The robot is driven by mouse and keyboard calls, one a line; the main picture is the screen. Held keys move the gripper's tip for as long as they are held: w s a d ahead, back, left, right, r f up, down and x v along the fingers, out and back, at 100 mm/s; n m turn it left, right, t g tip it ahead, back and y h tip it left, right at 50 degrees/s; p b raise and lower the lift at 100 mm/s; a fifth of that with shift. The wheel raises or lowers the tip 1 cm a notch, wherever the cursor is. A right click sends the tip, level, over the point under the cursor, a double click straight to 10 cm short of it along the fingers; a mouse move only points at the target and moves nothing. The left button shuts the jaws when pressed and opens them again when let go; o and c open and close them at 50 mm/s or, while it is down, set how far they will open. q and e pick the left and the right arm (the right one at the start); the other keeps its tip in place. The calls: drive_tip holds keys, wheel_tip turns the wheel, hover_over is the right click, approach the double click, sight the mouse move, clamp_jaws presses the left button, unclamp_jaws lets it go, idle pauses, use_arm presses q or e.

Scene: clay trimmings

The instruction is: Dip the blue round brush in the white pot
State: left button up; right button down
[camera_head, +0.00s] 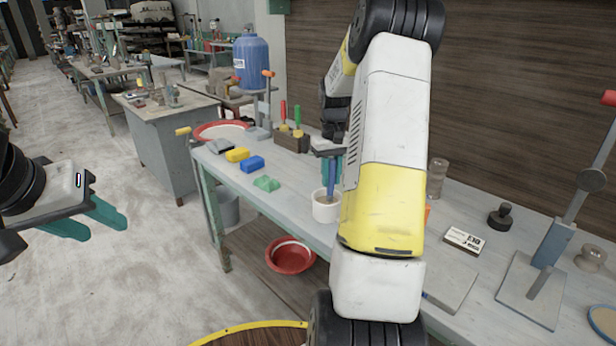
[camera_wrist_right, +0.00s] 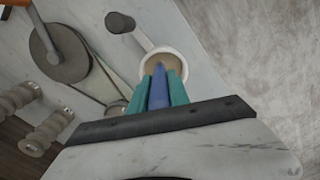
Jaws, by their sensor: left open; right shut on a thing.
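My right gripper (camera_head: 331,178) is shut on the blue round brush (camera_head: 331,186), which points down at the white pot (camera_head: 324,212). In the right wrist view the teal fingertips (camera_wrist_right: 160,82) clasp the blue brush (camera_wrist_right: 158,94) on both sides. The white pot (camera_wrist_right: 178,55) lies just beyond them, with pale tan contents. The brush's lower end is at the pot's mouth and appears to be inside the rim; its tip and depth are hidden. My left gripper (camera_head: 106,230) is open and empty, over the floor left of the table.
A red bowl (camera_head: 290,256) is below. My right arm hides the bench's middle.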

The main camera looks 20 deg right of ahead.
sight(332, 159)
drive_tip(key=shift+r, duration=4.25)
